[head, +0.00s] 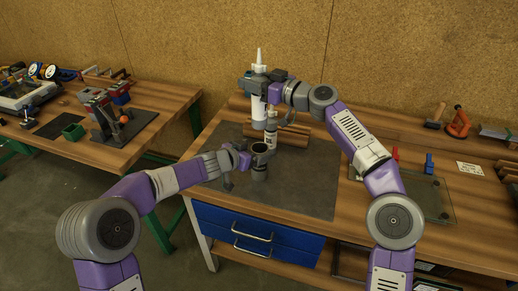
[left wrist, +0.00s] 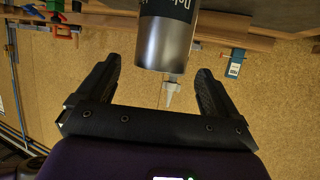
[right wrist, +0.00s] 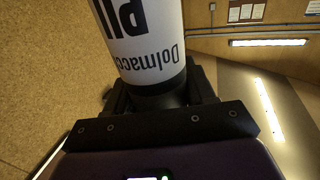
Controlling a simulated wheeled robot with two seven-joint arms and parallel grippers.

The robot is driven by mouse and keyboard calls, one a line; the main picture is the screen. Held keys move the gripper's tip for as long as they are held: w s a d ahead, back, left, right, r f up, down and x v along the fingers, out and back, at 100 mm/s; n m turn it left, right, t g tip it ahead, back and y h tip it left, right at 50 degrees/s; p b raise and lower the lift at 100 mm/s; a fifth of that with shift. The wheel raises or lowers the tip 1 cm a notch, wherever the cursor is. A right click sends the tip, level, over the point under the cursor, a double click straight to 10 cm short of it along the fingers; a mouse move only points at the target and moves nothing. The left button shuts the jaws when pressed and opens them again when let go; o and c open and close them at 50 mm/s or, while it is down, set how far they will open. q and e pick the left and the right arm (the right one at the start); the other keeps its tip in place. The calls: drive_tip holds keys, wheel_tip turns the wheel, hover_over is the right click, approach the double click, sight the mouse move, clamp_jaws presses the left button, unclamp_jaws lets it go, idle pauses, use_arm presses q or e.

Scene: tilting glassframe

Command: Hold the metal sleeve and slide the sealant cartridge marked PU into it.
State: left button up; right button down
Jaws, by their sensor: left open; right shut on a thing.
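My right gripper (head: 274,92) is shut on a white cartridge (head: 258,108) and holds it upright, nozzle up, above the mat. The right wrist view shows this cartridge (right wrist: 143,40) with a label reading PU and "Dolmaco...". A dark, open-topped metal sleeve (head: 260,166) stands upright on the mat, below the held cartridge and toward me. My left gripper (head: 247,160) is open beside the sleeve.
A second cartridge with a nozzle (head: 271,131) stands just behind the sleeve. Wooden rolls or blocks (head: 292,136) lie behind it. The grey mat (head: 310,190) is clear on the right. A glass plate (head: 432,205) lies farther right. A side table (head: 85,150) stands left.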

sight(265, 147)
use_arm(q)
drive_tip(key=shift+x, duration=1.85)
use_arm(e)
drive_tip(key=shift+r, duration=0.1)
use_arm(q)
drive_tip(key=shift+c, duration=0.4)
drive_tip(key=c, duration=1)
drive_tip(key=shift+c, duration=0.3)
use_arm(e)
drive_tip(key=shift+s+f+n+g+y, duration=0.15)
drive_tip(key=shift+f+n+g, duration=0.15)
drive_tip(key=shift+f, duration=1)
drive_tip(key=shift+f+n+g+y, duration=0.2)
drive_tip(key=shift+f+g, duration=0.15)
drive_tip(key=shift+f, duration=0.9)
drive_tip(key=shift+s+f+n+g+y, duration=0.1)
drive_tip(key=shift+f+n+g+y, duration=0.2)
drive_tip(key=shift+f, duration=1)
